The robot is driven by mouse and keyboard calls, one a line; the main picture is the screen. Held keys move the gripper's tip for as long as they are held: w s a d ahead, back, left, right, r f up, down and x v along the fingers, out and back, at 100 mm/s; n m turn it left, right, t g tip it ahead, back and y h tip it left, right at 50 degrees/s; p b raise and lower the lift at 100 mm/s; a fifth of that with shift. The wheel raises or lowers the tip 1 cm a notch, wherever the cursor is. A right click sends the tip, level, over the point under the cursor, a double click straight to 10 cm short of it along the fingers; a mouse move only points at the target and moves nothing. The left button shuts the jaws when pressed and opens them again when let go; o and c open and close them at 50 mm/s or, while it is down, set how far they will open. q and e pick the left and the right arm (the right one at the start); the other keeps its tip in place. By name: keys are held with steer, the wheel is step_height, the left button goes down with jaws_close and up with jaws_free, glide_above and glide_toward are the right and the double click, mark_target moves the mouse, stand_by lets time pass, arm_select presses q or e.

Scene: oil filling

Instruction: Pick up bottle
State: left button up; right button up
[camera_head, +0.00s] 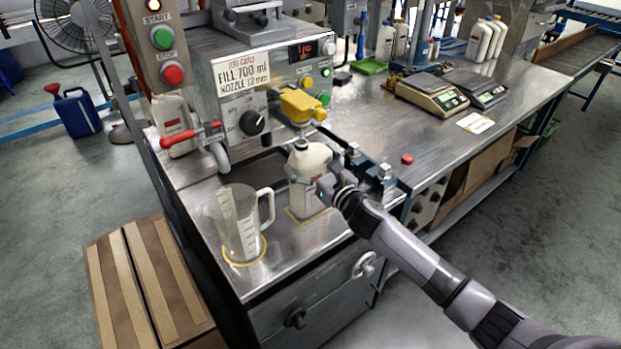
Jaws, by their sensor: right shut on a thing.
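A white bottle (309,161) with an open dark mouth stands upright on the steel worktop, over a yellow-outlined square. My right gripper (312,187) is at its right side, shut on its body, with the fingers partly hidden around it. The bottle seems to be at table level; whether its base is off the surface cannot be told. My left gripper is not in view.
A clear measuring jug (237,226) stands close left of the bottle. The filling machine (245,85) with a yellow nozzle block (302,105) is behind. Metal clamps (384,175) stand to the right. Scales (432,92) sit farther right.

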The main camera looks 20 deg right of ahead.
steer(key=shift+r, duration=0.3)
steer(key=shift+r, duration=0.15)
steer(key=shift+s+d, duration=0.15)
steer(key=shift+s, duration=0.35)
steer(key=b+v, duration=0.3)
steer(key=v, duration=1.4)
